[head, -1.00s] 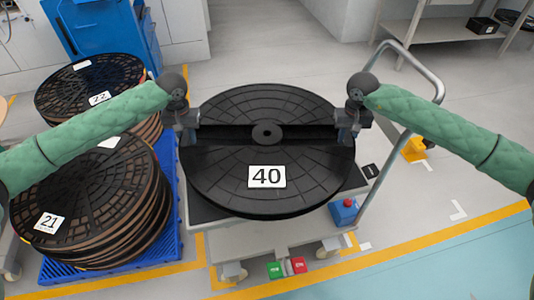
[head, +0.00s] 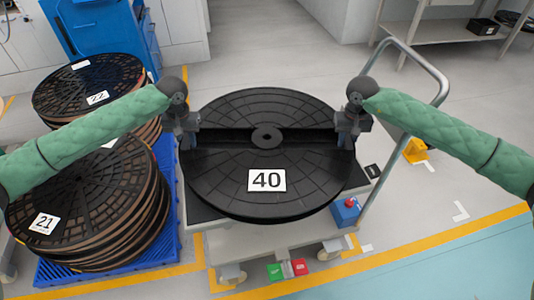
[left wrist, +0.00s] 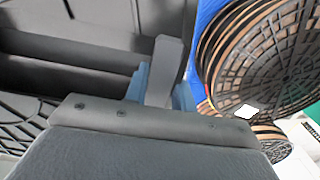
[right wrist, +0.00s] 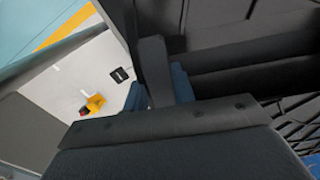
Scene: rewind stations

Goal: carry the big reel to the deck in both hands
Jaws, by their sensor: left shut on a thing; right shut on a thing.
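The big black reel (head: 268,192), labelled 40, lies flat and level over the cart's deck (head: 200,208). A recessed bar crosses its top, with a round hub in the middle. My left gripper (head: 188,138) is shut on the reel at the left end of this bar, and its finger shows against the reel in the left wrist view (left wrist: 160,85). My right gripper (head: 348,136) is shut on it at the right end, also seen in the right wrist view (right wrist: 158,85). The reel hides most of the deck, so I cannot tell whether it touches it.
Stacked reels labelled 21 (head: 85,200) and 22 (head: 85,85) stand on a blue pallet (head: 110,272) at the left. The cart's grey handle (head: 440,75) rises at the right. Green (head: 274,271) and red (head: 299,267) pedals are in front. A yellow block (head: 416,150) lies right.

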